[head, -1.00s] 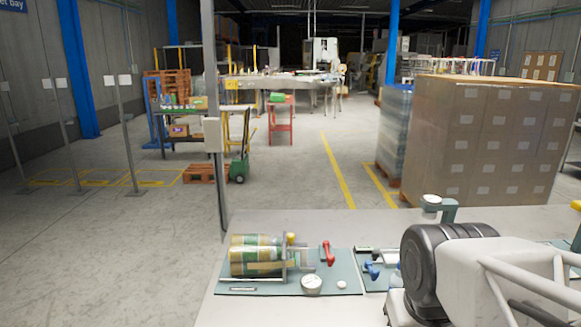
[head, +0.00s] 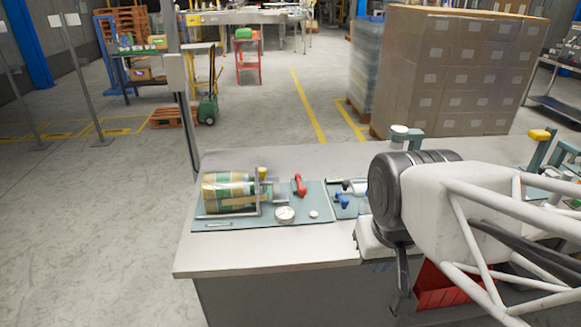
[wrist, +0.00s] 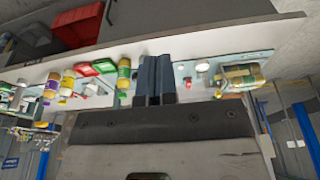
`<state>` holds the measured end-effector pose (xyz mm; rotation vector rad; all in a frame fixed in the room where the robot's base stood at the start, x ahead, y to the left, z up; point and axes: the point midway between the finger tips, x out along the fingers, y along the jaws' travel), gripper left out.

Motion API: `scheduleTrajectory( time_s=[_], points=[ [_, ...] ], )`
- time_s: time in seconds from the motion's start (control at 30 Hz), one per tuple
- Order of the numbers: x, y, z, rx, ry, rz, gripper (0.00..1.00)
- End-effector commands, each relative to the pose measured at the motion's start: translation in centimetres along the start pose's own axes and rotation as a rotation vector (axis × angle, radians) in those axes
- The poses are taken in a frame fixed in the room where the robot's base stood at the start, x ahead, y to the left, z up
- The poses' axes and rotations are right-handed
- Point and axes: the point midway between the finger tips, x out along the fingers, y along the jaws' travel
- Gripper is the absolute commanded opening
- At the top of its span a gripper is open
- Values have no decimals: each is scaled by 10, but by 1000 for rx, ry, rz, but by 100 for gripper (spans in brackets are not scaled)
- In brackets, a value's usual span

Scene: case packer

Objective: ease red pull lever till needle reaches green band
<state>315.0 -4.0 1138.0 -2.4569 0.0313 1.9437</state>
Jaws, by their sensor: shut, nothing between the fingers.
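The red pull lever (head: 299,185) stands on a grey-green plate (head: 318,198) on the bench, right of a cylinder with green and yellow wrapping (head: 228,190). A round white-faced gauge (head: 285,214) sits in front of the lever; its needle and green band are too small to read. In the wrist view the lever (wrist: 187,83) and gauge (wrist: 203,66) lie right of my gripper (wrist: 154,62). Its two dark fingers are together, with nothing between them. They are apart from the lever. In the head view my arm is at the right, clear of the lever.
A second plate with a blue-handled part (head: 342,201) is right of the lever, close to my arm. A red bin (head: 440,287) is below the bench's front edge. The bench top (head: 260,256) in front of the lever's plate is clear.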

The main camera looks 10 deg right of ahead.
Motion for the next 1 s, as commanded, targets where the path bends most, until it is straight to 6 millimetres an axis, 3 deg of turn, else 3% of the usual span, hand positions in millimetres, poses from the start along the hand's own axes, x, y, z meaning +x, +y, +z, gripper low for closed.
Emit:
scheduleTrajectory(
  time_s=[0.47,0.8,1.0],
  points=[
    [0,0,0,0,0,0,2],
    [-1,-1,-16,24,-8,-1,54],
    [0,-3,-47,73,-25,-1,55]
  ],
)
